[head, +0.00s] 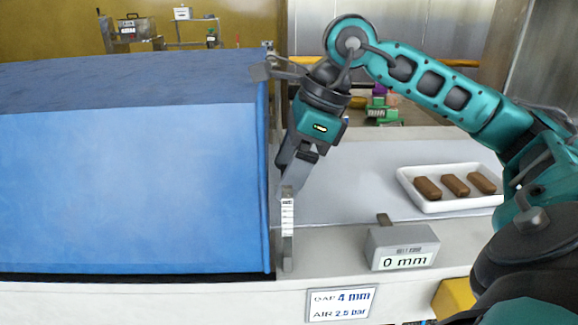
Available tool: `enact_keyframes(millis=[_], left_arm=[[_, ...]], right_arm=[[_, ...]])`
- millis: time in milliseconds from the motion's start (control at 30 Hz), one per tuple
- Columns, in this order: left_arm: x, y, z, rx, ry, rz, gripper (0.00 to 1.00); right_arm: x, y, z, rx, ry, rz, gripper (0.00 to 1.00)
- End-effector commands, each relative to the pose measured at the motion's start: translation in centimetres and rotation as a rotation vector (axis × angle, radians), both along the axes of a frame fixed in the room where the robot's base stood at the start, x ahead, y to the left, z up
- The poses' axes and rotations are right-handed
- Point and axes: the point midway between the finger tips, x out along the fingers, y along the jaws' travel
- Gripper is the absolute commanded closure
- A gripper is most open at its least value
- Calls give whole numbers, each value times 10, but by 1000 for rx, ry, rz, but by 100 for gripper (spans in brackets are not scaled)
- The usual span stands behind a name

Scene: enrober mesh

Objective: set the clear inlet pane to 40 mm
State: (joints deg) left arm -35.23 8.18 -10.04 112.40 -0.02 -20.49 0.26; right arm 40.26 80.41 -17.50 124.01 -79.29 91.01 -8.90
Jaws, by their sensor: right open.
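My right gripper (290,184) points down beside the right end of the blue hood (130,185), its fingers open. The fingertips are at the top of an upright pale scale strip (288,218) with dark marks; I cannot tell whether they touch it. The clear inlet pane cannot be made out apart from the hood's end and the strip. A grey box (402,247) on the front ledge reads "0 mm". My left gripper is not in view.
A white tray (408,188) with three brown bars lies on the pale surface at right. A sign (341,304) on the front reads "GAP 4 mm, AIR 2.5 bar". A yellow block (454,297) is at lower right. The pale surface between strip and tray is clear.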

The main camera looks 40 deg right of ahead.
Motion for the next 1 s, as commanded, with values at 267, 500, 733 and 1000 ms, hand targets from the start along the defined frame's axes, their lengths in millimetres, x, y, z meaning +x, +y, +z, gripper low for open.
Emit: enact_keyframes(millis=[267, 500, 733, 1000], left_arm=[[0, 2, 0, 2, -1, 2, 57], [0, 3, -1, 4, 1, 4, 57], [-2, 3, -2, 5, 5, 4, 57], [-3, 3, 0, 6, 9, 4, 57]], right_arm=[[0, 0, 0, 0, 0, 0, 43], [0, 0, 0, 0, 0, 0, 66], [0, 0, 1, 0, 0, 0, 88], [0, 0, 4, 1, -1, 0, 100]])
